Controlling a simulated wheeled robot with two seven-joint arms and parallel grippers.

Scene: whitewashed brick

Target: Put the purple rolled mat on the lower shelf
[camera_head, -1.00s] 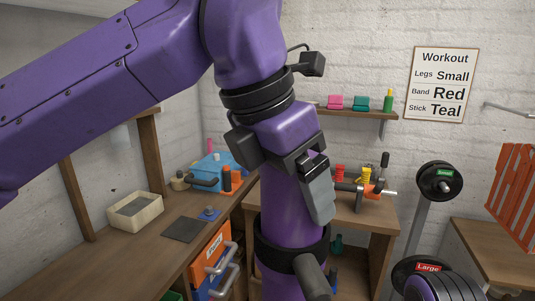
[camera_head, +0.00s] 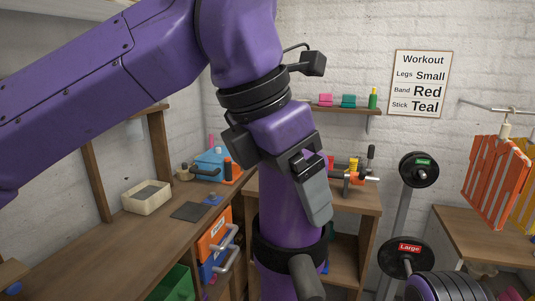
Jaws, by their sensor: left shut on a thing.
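My left gripper (camera_head: 314,190) is shut on an upright purple cylinder (camera_head: 285,215), which I take to be the rolled mat. The mat has a black band (camera_head: 290,252) low down, and its bottom runs past the lower picture edge. A grey finger lies against its front; the other finger is mostly hidden. Behind it stands a wooden bench (camera_head: 355,198) with an open lower shelf (camera_head: 345,268), partly hidden by the mat. My right gripper does not show.
A long workbench (camera_head: 105,248) with a tray (camera_head: 147,198) runs along the left. Orange hanging things (camera_head: 492,180) and another table (camera_head: 470,232) are at the right. A wall shelf (camera_head: 345,109) hangs above the bench.

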